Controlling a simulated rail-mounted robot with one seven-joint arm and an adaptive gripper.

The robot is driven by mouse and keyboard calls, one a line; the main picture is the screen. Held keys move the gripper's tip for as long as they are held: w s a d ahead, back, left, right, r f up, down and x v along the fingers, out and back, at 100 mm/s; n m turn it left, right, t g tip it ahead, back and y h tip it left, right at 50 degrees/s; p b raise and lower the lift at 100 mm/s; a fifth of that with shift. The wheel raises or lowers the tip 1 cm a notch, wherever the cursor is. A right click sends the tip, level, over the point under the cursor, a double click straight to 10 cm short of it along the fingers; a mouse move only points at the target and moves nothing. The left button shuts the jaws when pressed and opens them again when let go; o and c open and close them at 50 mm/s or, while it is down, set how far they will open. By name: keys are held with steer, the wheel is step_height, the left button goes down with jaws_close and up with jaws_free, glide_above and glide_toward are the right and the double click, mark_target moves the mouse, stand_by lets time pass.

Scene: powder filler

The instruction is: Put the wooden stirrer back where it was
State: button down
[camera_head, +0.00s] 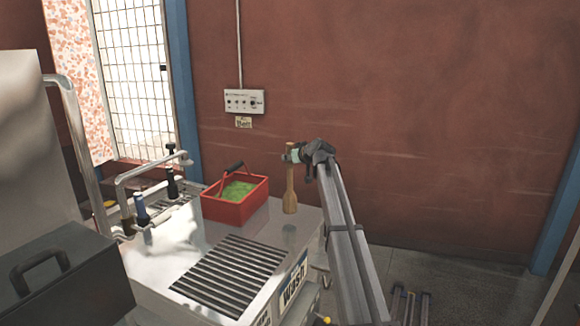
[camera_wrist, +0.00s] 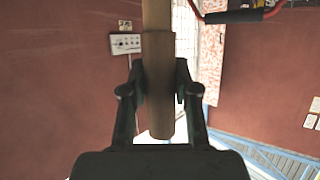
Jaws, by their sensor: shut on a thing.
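The wooden stirrer (camera_head: 290,185) is upright, with its wide end down, at the back right of the metal counter in the head view. My gripper (camera_head: 293,156) is shut on its upper handle. In the wrist view, the stirrer (camera_wrist: 158,85) runs between the two fingers of my gripper (camera_wrist: 158,90). The stirrer's lower end is at or just above the counter top; I cannot tell whether it touches. The red box (camera_head: 262,202) with green contents stands just left of the stirrer.
The metal counter (camera_head: 205,245) has a slotted drain (camera_head: 230,272) at its front. Taps and a pipe rail (camera_head: 150,170) stand at its left. A dark box with a handle (camera_head: 70,280) is at the front left. A wall panel (camera_head: 244,102) hangs behind.

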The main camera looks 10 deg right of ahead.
mark_target(291, 168)
steer(key=shift+f+p, duration=0.65)
steer(key=shift+f, duration=1.55)
steer(key=c, duration=0.9)
jaws_free()
steer(key=shift+o, duration=0.2)
steer(key=shift+r, duration=0.2)
steer(key=b+v, duration=0.4)
steer(key=v, duration=0.8)
steer(key=shift+b, duration=0.35)
steer(key=shift+d+f, duration=0.1)
